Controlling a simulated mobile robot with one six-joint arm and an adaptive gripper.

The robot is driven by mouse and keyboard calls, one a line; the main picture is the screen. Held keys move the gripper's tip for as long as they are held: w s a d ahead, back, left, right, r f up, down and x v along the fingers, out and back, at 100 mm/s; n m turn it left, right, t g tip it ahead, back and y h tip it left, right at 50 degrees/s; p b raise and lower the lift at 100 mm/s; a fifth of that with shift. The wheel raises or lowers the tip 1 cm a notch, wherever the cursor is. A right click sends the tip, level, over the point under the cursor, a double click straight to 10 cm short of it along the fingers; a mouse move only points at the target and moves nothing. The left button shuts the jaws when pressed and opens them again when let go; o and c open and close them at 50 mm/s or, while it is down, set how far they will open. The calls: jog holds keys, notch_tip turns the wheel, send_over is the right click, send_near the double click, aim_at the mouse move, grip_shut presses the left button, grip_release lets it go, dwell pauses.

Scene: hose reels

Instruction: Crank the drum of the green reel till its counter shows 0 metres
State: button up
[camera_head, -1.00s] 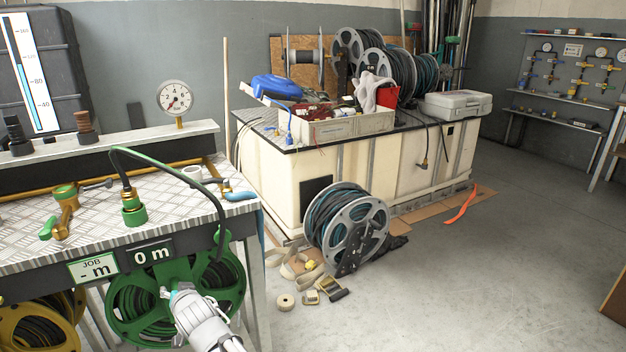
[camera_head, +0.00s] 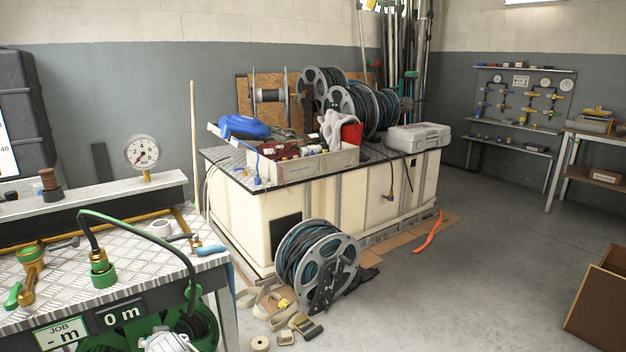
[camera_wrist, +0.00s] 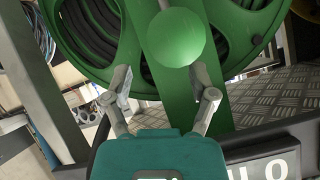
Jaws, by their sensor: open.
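The green reel (camera_head: 200,325) hangs under the front edge of the bench, mostly cut off at the bottom of the head view. A round green crank knob (camera_wrist: 180,38) stands out from a broad green arm, just beyond my fingertips. My gripper (camera_wrist: 163,82) is open, with its two fingers apart and no object visible between them. In the head view, only my pale wrist shows at the bottom edge.
A JOB plate (camera_head: 61,334) beside the counter reads "- m". A green hose (camera_head: 150,225) arches over the bench (camera_head: 140,262) and down to the reel. The floor (camera_head: 470,280) beyond is mostly clear.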

jog(key=shift+d+r+p, duration=0.2)
jog(key=shift+p, duration=0.1)
